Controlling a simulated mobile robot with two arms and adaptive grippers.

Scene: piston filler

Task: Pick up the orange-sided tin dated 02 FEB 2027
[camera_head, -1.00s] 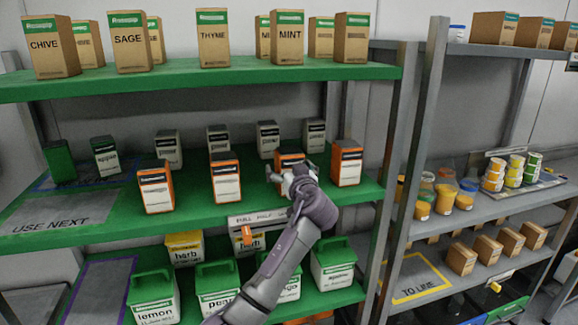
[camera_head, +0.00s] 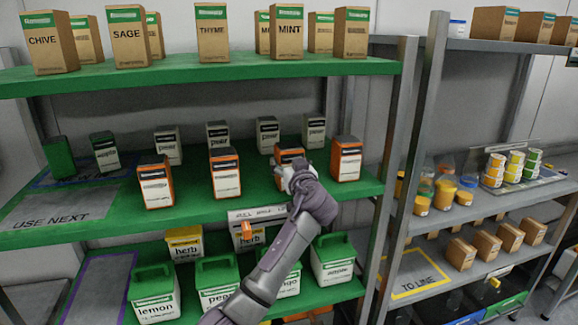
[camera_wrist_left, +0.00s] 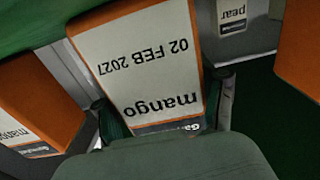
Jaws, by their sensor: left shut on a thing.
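The tin (camera_head: 290,155) with orange sides and a white label stands at the front of the middle green shelf, partly hidden by my left gripper (camera_head: 289,178). In the left wrist view its label (camera_wrist_left: 145,60) reads "mango" and "02 FEB 2027", upside down. My left gripper (camera_wrist_left: 165,105) is shut on this tin, a finger on either side. I cannot tell whether its base touches the shelf. Other orange-sided tins stand beside it: one to the right (camera_head: 345,160) and two to the left (camera_head: 226,173) (camera_head: 155,182). My right gripper is not in view.
Pale pear tins (camera_head: 267,135) stand behind the orange ones. The green upper shelf (camera_head: 200,77) is overhead. A "USE NEXT" area (camera_head: 60,210) at the left of the middle shelf is bare. A metal post (camera_head: 390,150) stands to the right.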

